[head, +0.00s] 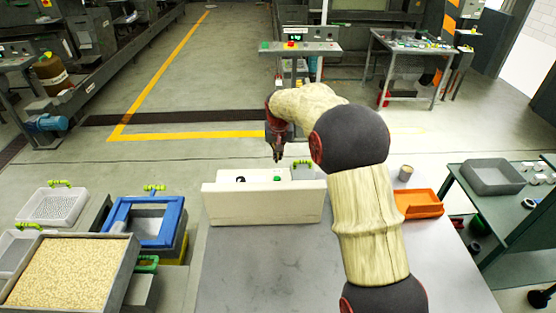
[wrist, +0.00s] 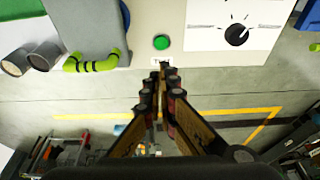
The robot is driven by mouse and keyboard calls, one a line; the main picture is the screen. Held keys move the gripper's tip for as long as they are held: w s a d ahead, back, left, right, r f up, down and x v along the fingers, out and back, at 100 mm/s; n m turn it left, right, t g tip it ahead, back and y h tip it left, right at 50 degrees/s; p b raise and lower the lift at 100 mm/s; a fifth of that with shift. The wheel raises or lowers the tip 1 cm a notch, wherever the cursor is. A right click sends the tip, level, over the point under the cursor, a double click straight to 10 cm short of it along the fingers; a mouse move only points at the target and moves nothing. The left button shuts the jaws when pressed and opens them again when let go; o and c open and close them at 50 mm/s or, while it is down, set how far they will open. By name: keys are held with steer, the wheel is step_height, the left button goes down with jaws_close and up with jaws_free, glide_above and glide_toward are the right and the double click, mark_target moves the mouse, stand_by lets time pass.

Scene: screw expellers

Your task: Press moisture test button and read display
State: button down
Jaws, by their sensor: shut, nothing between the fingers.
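The moisture tester is a cream box (head: 262,204) on the grey table in the head view. Its green button (head: 277,178) and dark knob (head: 240,179) show behind its tall near panel. In the wrist view the round green button (wrist: 161,42) sits above a small label (wrist: 162,62), with the black dial knob (wrist: 236,34) on a white panel to its right. My gripper (head: 277,157) points down over the tester in the head view. In the wrist view its closed fingertips (wrist: 161,68) overlap the label's lower edge, off the button. I cannot make out a display.
An orange tray (head: 418,204) and a small grey cup (head: 405,173) stand on the table right of the tester. A blue-framed tray (head: 143,221) and a box of pale grain (head: 68,272) stand to the left.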

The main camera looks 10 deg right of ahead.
steer(key=shift+v, duration=1)
